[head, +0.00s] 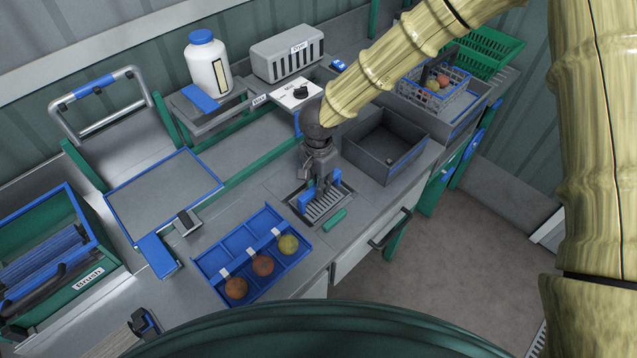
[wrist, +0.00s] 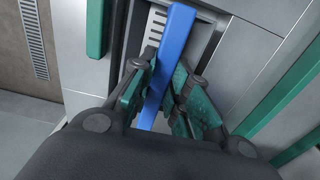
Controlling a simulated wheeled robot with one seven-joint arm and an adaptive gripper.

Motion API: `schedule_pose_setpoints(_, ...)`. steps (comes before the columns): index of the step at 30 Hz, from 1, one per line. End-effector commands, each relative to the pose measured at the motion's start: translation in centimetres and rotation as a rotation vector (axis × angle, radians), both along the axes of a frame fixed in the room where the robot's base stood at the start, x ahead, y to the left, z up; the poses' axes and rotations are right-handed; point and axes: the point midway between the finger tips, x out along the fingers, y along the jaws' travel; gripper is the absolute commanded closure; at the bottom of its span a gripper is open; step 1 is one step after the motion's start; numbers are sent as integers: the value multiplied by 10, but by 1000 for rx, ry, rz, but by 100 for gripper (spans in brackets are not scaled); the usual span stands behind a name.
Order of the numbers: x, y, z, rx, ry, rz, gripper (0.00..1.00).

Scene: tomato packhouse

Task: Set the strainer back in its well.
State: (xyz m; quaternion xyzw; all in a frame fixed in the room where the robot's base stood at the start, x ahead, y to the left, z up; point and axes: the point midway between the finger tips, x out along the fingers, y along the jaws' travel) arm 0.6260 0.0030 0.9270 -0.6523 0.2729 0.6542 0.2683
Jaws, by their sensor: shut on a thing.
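The strainer (head: 322,208) is a grey slotted plate with a blue bar handle across it. It is at the dark-rimmed well (head: 347,196) in the grey worktop, in the middle of the head view. My gripper (head: 320,188) points down from above and is shut on the blue handle. In the wrist view the blue handle (wrist: 172,60) runs between my green-padded fingers (wrist: 163,95), with part of the slotted plate beyond it. My gripper hides part of the strainer and well. I cannot tell whether the plate sits fully down in the well.
A blue tray (head: 222,262) with three tomatoes is at left front, and an open grey bin (head: 385,150) is close at right. A grey box (head: 287,55) and white jar (head: 208,65) stand behind.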

Motion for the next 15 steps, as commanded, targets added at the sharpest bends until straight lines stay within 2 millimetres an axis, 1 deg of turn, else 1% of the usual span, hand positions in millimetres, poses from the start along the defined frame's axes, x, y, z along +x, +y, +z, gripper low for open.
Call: schedule_pose_setpoints(15, 0, 0, -6, 1, -1, 0, 100)
